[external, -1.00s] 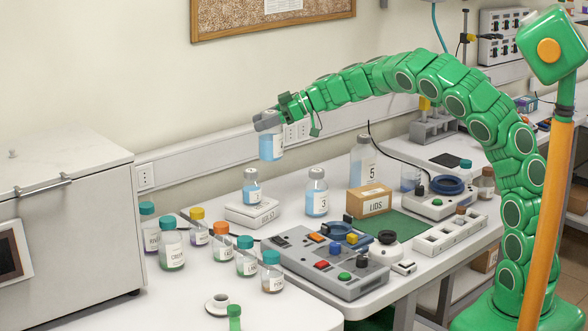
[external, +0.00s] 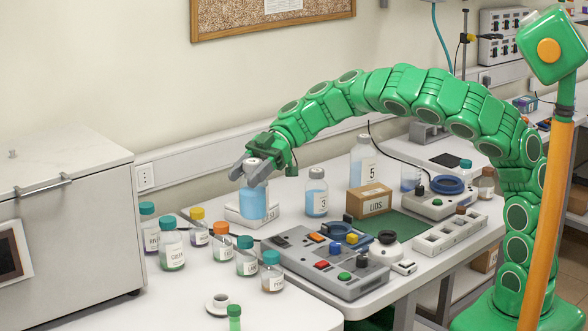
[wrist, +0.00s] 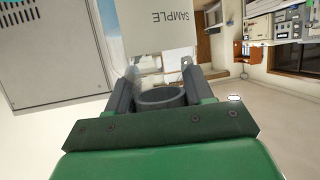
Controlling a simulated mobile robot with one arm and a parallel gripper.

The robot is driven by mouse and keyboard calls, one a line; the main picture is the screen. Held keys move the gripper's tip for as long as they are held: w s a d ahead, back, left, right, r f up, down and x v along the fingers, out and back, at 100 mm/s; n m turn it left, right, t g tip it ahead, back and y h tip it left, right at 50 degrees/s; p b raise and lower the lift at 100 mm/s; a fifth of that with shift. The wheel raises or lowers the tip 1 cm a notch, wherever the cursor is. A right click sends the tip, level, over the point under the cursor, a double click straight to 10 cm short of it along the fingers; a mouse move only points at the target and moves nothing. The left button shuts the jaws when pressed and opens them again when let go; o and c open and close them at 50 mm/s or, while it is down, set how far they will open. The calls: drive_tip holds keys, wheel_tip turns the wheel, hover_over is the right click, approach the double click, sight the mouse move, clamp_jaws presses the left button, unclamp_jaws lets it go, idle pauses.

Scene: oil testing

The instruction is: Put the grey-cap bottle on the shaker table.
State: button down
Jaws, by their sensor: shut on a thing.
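My gripper (external: 250,176) is shut on the grey-cap bottle (external: 253,204), a clear bottle of blue liquid, held upright from above. A grey console (external: 318,262) with a blue ring and coloured buttons stands to the right. Another device with a blue ring (external: 449,184) stands farther right. I cannot tell which is the shaker table.
Bottle 3 (external: 316,194), bottle 5 (external: 361,162) and a brown LIDS box (external: 370,200) stand right of my gripper. Several capped bottles, including a teal-capped one (external: 172,246), stand to the left. A green mat (external: 409,224) lies beyond the console.

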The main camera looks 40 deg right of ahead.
sight(247, 199)
drive_tip(key=shift+s+a+g, duration=0.3)
drive_tip(key=shift+s+a, duration=0.15)
drive_tip(key=shift+s, duration=0.35)
wheel_tip(247, 199, down, 4)
drive_tip(key=shift+r, duration=0.1)
drive_tip(key=shift+w+f, duration=0.15)
drive_tip(key=shift+f, duration=0.55)
drive_tip(key=w+a+f, duration=0.9)
drive_tip(key=w+f, duration=0.1)
drive_tip(key=f, duration=0.3)
drive_tip(key=shift+w, duration=0.25)
drive_tip(key=shift+c, duration=2.2)
unclamp_jaws()
